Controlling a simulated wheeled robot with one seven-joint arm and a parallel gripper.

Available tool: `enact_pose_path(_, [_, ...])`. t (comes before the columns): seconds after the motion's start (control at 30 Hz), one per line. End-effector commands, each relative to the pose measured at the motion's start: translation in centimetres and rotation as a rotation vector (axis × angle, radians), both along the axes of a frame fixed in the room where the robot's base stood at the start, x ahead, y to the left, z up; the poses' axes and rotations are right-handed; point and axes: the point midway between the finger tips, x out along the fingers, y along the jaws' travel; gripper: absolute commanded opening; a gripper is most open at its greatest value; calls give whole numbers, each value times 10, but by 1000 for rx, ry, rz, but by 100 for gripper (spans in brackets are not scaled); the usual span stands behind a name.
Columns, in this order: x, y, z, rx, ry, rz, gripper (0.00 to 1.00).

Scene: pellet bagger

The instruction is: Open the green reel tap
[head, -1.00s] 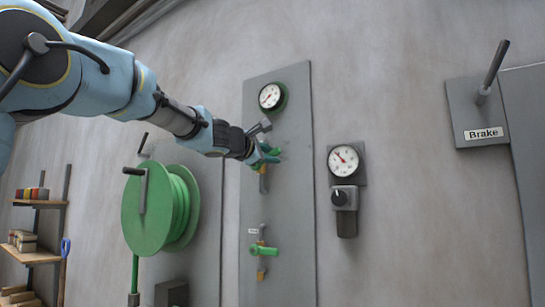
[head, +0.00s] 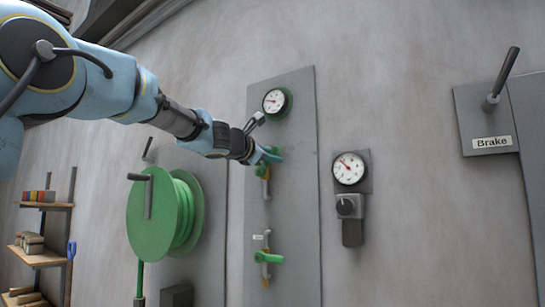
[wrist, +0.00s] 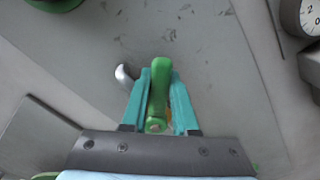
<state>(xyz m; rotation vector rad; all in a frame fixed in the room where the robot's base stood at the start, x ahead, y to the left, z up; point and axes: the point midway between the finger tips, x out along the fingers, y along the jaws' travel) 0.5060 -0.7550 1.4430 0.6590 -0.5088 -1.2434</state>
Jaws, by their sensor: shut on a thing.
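A grey panel (head: 300,215) on the wall carries two taps with green handles, one above the other. My gripper (head: 271,155) is at the upper tap (head: 266,186), below a round gauge (head: 276,102). In the wrist view its two teal fingers lie on either side of a green lever handle (wrist: 159,82), shut on it. The handle runs lengthwise between the fingers, and its far end shows past the tips. The tap's body is mostly hidden there. The lower tap (head: 267,257) is free, with a small label beside it, too small to read.
A green hose reel (head: 153,215) stands left of the panel. A second gauge (head: 349,168) with a dark knob below it is on the right. A brake lever (head: 498,80) is farther right. Shelves (head: 45,257) stand at far left.

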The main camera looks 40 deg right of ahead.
Motion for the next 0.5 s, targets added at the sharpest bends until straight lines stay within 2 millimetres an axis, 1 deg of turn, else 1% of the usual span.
enact_pose_path(0.13, [1,0,-1,2,1,2,0])
enact_pose_path(0.17, [1,0,-1,2,1,2,28])
enact_pose_path(0.4, [1,0,-1,2,-1,1,55])
enact_pose_path(0.43, [1,0,-1,2,-1,1,57])
enact_pose_path(0.5, [1,0,0,1,-2,2,57])
